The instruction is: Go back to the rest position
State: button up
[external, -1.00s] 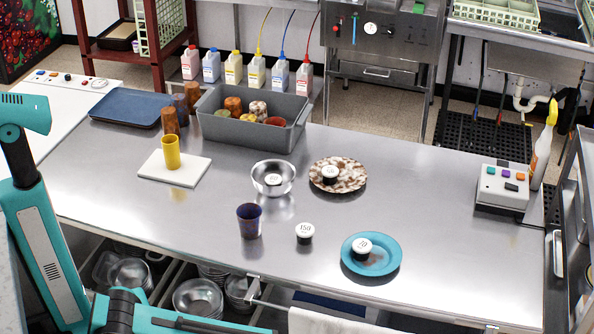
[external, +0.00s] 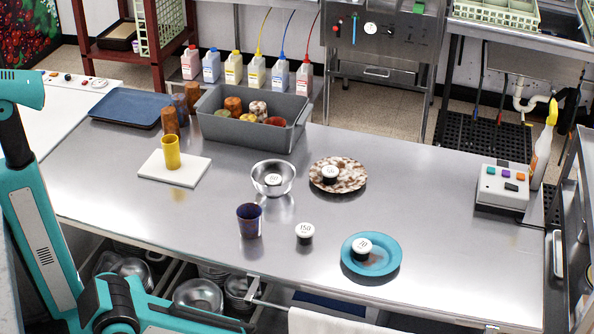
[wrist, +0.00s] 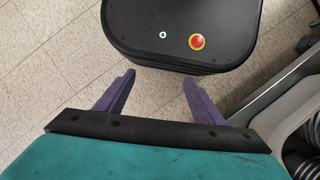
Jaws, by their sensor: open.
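My gripper (wrist: 158,92) shows in the wrist view with its two purple fingers spread apart and nothing between them. It points down over the tiled floor (wrist: 50,60) and my own black base with a red button. In the external view my teal arm is at the lower left, in front of the steel table (external: 420,205), and my gripper is out of that picture. No object is held.
On the table stand a blue cup (external: 250,222), a yellow cup (external: 171,152) on a white board (external: 196,172), a steel bowl (external: 273,190), a teal plate (external: 385,262), a speckled plate (external: 350,178) and a grey bin (external: 240,135). Open drawers with bowls (external: 198,296) lie below the front edge.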

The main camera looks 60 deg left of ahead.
jog(key=shift+g, duration=0.5)
jog(key=s+a, duration=0.2)
jog(key=s+a+r+p, duration=0.1)
jog(key=s+a, duration=0.1)
jog(key=shift+s+r, duration=0.1)
jog(key=shift+r, duration=0.05)
dwell(0.6)
